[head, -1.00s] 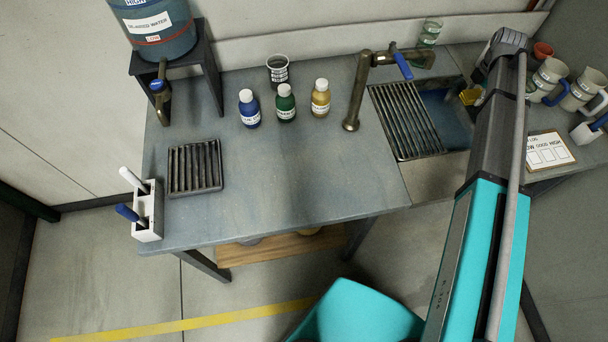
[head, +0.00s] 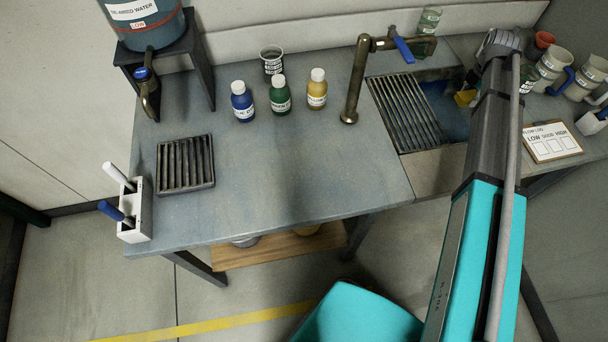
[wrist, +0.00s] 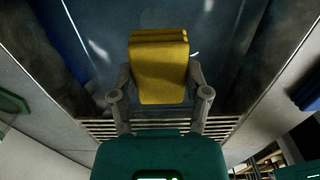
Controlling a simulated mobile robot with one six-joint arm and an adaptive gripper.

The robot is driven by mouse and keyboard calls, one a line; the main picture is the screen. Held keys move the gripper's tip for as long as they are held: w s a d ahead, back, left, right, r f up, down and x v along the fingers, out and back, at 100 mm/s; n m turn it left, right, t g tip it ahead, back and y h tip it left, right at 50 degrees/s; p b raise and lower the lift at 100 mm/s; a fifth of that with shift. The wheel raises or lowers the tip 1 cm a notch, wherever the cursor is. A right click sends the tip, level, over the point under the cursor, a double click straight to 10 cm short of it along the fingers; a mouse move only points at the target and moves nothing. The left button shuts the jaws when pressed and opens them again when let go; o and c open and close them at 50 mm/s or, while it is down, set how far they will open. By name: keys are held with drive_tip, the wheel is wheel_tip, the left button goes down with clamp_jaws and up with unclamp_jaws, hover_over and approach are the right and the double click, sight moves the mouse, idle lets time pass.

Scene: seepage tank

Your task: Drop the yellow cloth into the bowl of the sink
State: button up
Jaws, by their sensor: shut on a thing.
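The yellow cloth (wrist: 160,72) is folded and sits between the two fingers of my gripper (wrist: 160,88) in the wrist view. My gripper is shut on it. In the head view a small part of the cloth (head: 465,98) shows beside my arm, over the sink bowl (head: 440,105). The blue-grey bowl (wrist: 110,50) lies behind the cloth in the wrist view. I cannot tell how high the cloth is above the bowl floor. My arm hides the right part of the bowl in the head view.
A slatted drainer (head: 408,112) covers the sink's left side. A brass tap (head: 362,70) with a blue lever (head: 402,48) stands behind it. Beakers (head: 552,65) and a flow log card (head: 552,143) are to the right. Three bottles (head: 280,97) stand left of the tap.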

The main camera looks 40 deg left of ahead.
drive_tip(key=shift+f, duration=0.45)
drive_tip(key=o, duration=1.1)
drive_tip(key=shift+r, duration=0.1)
